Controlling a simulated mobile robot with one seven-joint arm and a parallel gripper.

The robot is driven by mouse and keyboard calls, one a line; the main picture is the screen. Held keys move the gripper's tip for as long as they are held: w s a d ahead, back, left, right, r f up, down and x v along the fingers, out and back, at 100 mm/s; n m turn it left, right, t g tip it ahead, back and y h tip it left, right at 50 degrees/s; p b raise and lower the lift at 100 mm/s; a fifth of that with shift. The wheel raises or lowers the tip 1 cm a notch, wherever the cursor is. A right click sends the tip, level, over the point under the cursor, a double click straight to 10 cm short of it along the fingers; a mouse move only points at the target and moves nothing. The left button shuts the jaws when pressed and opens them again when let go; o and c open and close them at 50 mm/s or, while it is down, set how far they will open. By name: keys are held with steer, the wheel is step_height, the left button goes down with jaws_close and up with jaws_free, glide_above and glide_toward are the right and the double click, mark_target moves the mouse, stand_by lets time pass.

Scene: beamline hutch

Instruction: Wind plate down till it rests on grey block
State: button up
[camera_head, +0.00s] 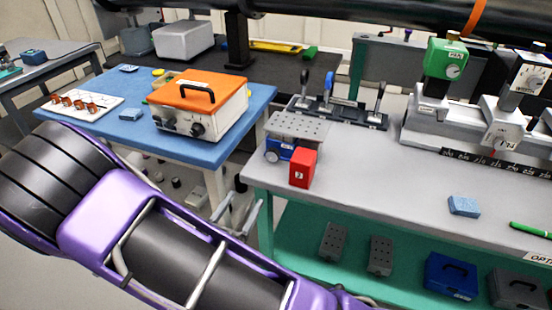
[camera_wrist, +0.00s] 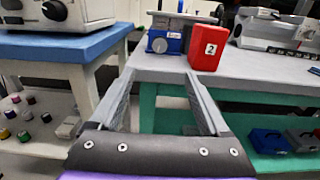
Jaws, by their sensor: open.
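A grey perforated plate (camera_head: 300,126) tops a small blue jack (camera_head: 283,148) at the near left corner of the grey bench. The jack has a round grey knob (camera_head: 272,156) on its front left. A red block (camera_head: 302,168) stands right of the jack at the bench's front edge; in the wrist view it bears a 2.
A blue table (camera_head: 255,96) at left holds an orange-topped instrument (camera_head: 202,100). A lever rack (camera_head: 335,110) stands behind the plate, and an optical rail (camera_head: 470,135) at right. Dark grey drilled blocks (camera_head: 334,241) lie on the green lower shelf (camera_head: 300,265). The bench middle is mostly clear.

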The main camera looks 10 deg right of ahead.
mark_target(272, 156)
steer(key=b+x, duration=0.1)
steer(key=x, duration=1.6)
steer(key=shift+w+d, duration=0.1)
steer(key=shift+w, duration=0.05)
jaws_close()
